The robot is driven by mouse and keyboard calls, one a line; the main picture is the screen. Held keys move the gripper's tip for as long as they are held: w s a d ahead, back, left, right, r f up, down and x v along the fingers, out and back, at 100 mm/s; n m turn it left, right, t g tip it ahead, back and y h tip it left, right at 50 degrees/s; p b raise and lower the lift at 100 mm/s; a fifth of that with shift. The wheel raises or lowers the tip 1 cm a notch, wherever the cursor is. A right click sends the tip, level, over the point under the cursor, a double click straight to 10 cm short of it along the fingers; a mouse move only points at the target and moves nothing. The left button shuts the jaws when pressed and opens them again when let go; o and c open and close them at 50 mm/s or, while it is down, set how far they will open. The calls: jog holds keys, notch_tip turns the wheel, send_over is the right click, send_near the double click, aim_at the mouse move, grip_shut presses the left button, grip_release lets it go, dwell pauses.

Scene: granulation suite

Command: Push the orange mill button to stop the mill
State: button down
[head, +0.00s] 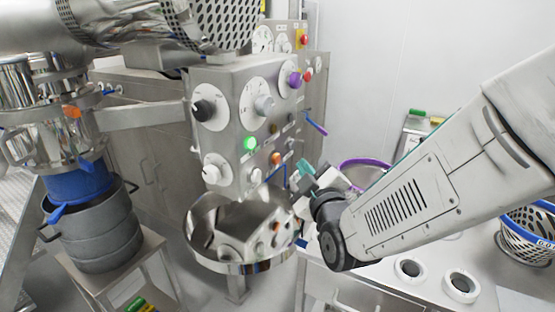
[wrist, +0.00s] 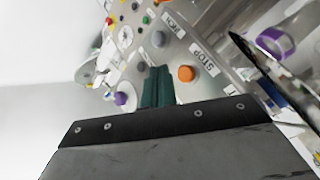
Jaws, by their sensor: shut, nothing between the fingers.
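The orange mill button (head: 276,158) is on the lower right of the steel control panel's front face (head: 233,92) in the head view. In the wrist view the orange button (wrist: 186,73) sits just right of the teal fingertips, beside a label reading STOP (wrist: 204,59). My gripper (head: 308,172) is just right of the panel, slightly below the button's height in the head view. Its teal fingers (wrist: 157,85) are shut and empty. They look apart from the button, though the gap in depth is hard to judge.
A lit green button (head: 250,143) sits left of the orange one, with a white knob (head: 216,168) and black knob (head: 203,110) farther left. A round steel bowl (head: 213,258) lies below the panel. A purple-rimmed container (head: 362,163) stands behind my gripper.

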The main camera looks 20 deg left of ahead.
jog(key=shift+w+a, duration=0.1)
jog(key=shift+a, duration=1.5)
dwell(0.8)
jog(key=shift+a, duration=0.4)
jog(key=shift+w+a, duration=0.1)
jog(key=shift+a, duration=0.4)
dwell(0.6)
jog(key=shift+d, duration=0.9)
jog(key=shift+s+d, duration=0.15)
jog(key=shift+d, duration=1.1)
jog(key=shift+s+d, duration=0.15)
jog(key=shift+d, duration=1.1)
